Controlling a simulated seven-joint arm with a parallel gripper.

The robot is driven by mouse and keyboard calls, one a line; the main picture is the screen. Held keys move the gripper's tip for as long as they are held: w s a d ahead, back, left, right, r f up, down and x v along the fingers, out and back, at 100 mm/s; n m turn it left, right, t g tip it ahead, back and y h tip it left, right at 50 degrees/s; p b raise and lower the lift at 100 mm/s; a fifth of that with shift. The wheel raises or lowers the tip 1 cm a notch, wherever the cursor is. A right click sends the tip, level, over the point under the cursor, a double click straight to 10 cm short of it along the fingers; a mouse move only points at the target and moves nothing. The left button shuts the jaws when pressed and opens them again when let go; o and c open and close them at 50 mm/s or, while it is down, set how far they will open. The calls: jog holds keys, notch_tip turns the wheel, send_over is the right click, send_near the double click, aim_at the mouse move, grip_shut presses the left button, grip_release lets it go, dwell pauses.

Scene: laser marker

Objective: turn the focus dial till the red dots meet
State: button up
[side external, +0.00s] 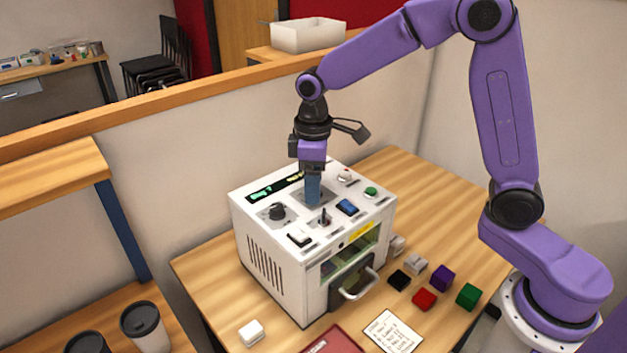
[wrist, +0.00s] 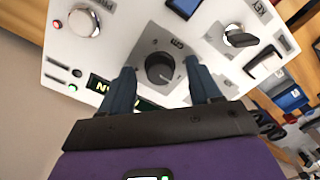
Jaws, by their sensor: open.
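The white laser marker (side external: 265,245) stands on the wooden table, its controls on the top panel. In the wrist view a round black dial (wrist: 160,68) on a grey plate sits between my fingers; its label is too small to read, so I cannot confirm it is the focus dial. My gripper (wrist: 159,72) is open, one finger on each side of the dial, with a gap visible on both sides. In the side view my gripper (side external: 313,198) points down at the panel and hides this dial. I cannot make out the pair of red dots.
A lit display (side external: 262,195) lies at the back left. Coloured blocks (side external: 425,299) lie right of the machine.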

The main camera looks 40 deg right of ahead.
jog(key=shift+c, duration=0.3)
jog(key=c, duration=1)
jog(key=shift+m, duration=0.4)
jog(key=m, duration=0.3)
jog(key=shift+m, duration=2.5)
jog(key=o, duration=1.1)
jog(key=shift+c, duration=0.2)
